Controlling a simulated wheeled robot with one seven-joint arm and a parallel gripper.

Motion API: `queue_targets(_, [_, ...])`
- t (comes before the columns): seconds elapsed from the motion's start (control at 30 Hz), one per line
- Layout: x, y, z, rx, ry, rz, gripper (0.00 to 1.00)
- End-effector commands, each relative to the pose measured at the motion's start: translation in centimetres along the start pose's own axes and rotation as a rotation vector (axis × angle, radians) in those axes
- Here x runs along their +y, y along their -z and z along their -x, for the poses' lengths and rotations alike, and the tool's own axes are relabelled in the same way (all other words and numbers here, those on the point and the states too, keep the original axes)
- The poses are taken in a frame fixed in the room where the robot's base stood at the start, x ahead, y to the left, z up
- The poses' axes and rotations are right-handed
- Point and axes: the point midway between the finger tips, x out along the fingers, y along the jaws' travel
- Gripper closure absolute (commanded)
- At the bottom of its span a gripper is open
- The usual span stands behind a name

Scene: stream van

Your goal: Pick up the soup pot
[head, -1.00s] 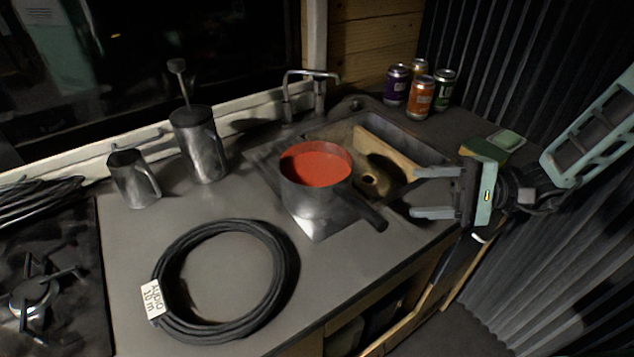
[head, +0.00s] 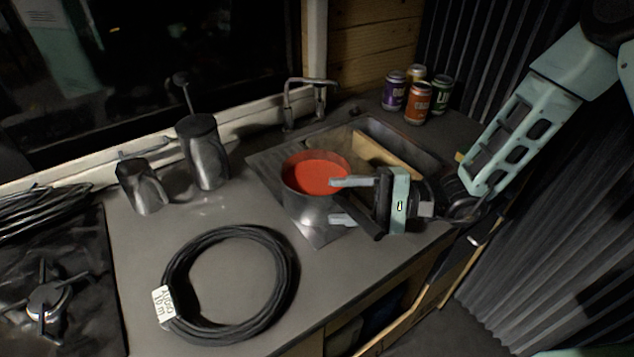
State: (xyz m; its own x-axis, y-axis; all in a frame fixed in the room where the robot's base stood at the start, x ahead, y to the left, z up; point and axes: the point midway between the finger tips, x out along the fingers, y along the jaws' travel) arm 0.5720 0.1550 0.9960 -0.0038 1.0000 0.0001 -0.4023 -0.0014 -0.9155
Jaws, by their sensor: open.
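The soup pot (head: 305,205) is a grey metal pan full of red soup (head: 314,172). It stands upright on the drainboard at the left of the sink, and its dark handle (head: 372,230) points to the lower right. My gripper (head: 342,201) is open at the pot's right side, with its fingers pointing left. In the picture one finger overlaps the right rim and the other lies lower, near the base of the handle. Part of the handle is hidden behind my gripper. I cannot tell whether the fingers touch the pot.
A coiled black cable (head: 284,262) lies in front of the pot. A metal mug (head: 140,187) and a tall metal pot (head: 202,155) stand at the left. A faucet (head: 287,105) rises behind the sink (head: 425,158). Several cans (head: 417,104) stand at the back right.

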Motion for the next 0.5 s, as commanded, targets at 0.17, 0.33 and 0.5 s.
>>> queue_targets(0.17, [-0.1, -0.1, -2.6, -0.003, 0.000, -0.001, 0.46])
queue_targets(0.33, [0.0, 0.0, -3.5, 0.000, 0.000, -0.001, 0.46])
queue_targets(0.5, [0.1, 0.0, -3.4, 0.000, 0.000, 0.000, 0.46])
